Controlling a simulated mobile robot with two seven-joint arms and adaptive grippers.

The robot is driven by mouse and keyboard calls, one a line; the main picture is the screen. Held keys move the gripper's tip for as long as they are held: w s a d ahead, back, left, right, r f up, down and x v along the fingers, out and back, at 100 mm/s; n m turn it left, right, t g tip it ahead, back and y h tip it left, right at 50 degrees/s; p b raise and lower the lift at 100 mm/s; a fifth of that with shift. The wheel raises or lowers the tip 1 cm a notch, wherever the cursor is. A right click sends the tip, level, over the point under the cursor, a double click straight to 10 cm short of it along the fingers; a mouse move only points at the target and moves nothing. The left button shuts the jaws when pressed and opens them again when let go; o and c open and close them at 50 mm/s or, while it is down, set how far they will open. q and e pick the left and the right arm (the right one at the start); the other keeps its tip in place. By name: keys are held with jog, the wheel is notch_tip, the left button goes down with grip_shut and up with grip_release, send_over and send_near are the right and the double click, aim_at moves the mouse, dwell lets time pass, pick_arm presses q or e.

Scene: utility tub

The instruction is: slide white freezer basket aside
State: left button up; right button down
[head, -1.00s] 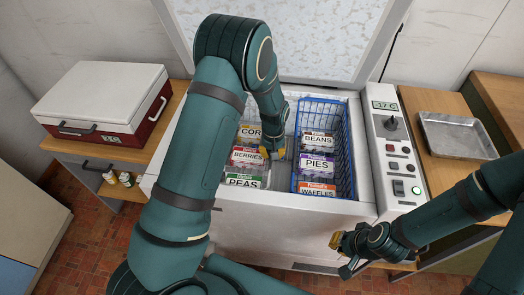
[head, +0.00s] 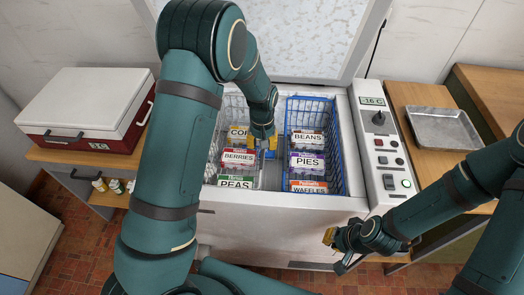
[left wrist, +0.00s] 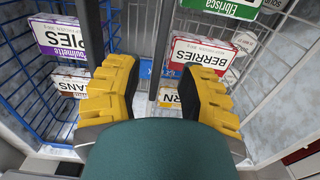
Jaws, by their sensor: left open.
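The white freezer basket (head: 233,107) is a wire basket in the left half of the open chest freezer, holding corn, berries (head: 239,158) and peas packets. My left gripper (head: 264,143) reaches down at its right side, near the gap to the blue basket. In the left wrist view, its yellow fingers (left wrist: 160,92) are spread, with a grey upright bar showing between them. I cannot tell whether they touch the white basket, whose wires also show there (left wrist: 285,95). My right gripper (head: 335,252) hangs in front of the freezer, fingers apart and empty.
The blue wire basket (head: 341,155) stands at right in the freezer with beans, pies and waffles packets. The control panel (head: 384,150) flanks it. A metal tray (head: 446,129) lies on the right counter, a red-and-white cooler (head: 92,110) on the left one.

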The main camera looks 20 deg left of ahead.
pick_arm(q)
notch_tip(320, 180, up, 7)
dwell(0.3)
jog(key=shift+f, duration=0.1)
